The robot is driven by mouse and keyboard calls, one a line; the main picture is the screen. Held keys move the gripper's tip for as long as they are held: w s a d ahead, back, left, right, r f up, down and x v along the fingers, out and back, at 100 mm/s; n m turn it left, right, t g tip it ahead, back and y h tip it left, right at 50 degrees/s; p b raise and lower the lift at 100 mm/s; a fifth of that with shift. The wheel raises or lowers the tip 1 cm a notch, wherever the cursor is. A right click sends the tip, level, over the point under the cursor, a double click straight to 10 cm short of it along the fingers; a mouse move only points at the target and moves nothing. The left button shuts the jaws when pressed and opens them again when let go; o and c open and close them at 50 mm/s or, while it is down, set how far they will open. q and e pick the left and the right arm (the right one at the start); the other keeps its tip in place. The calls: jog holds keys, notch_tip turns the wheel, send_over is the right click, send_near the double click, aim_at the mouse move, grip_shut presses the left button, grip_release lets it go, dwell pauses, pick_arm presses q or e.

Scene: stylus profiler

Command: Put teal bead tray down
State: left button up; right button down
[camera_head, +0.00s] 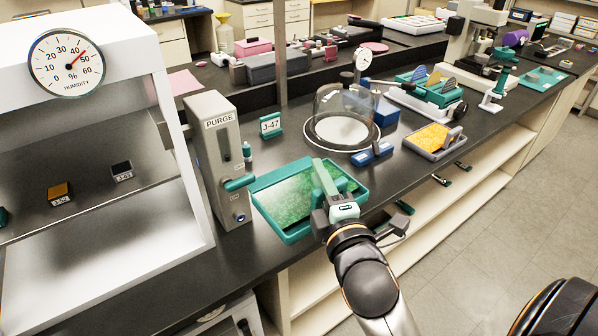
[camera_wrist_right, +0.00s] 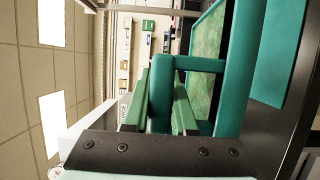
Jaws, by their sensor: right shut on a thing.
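The teal bead tray (camera_head: 297,232) is a shallow rectangular tray filled with green beads, at the front edge of the dark counter, right of the PURGE unit. My right gripper (camera_head: 322,178) reaches over its near right side. In the right wrist view, my right gripper (camera_wrist_right: 163,90) has its two green fingers closed around a teal bar of the tray (camera_wrist_right: 232,75). The tray looks roughly level and low at the counter; I cannot tell whether its underside touches. A flat teal surface (camera_wrist_right: 272,55) shows beside the tray in the wrist view. My left gripper is out of view.
The PURGE unit (camera_head: 218,160) stands close on the left. A teal J-47 sign (camera_head: 270,125) and a glass bell jar (camera_head: 342,105) stand behind the tray. A grey tray of orange beads (camera_head: 434,138) is to the right. Open shelves lie below the counter edge.

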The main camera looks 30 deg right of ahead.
jog(key=w+d+f, duration=0.1)
jog(key=w, duration=0.1)
jog(key=w+d+f, duration=0.1)
jog(key=w+d, duration=0.1)
jog(key=w+d+f, duration=0.1)
jog(key=w, duration=0.2)
jog(key=shift+d+f, duration=0.1)
jog(key=shift+d, duration=0.15)
jog(key=shift+w+d+f+b, duration=0.2)
jog(key=shift+w+d+f, duration=0.45)
jog(key=shift+f, duration=0.9)
jog(key=shift+w+d+f+b, duration=0.15)
jog(key=shift+w+d+f, duration=0.15)
jog(key=shift+w+f, duration=0.95)
jog(key=shift+w+d+f+b, duration=0.2)
jog(key=shift+w+d+f, duration=0.3)
jog(key=shift+f, duration=1.35)
jog(key=shift+f, duration=0.1)
jog(key=c, duration=1.2)
grip_release()
jog(key=shift+f, duration=0.2)
jog(key=o, duration=0.5)
jog(key=shift+r, duration=0.1)
jog(key=shift+r, duration=0.1)
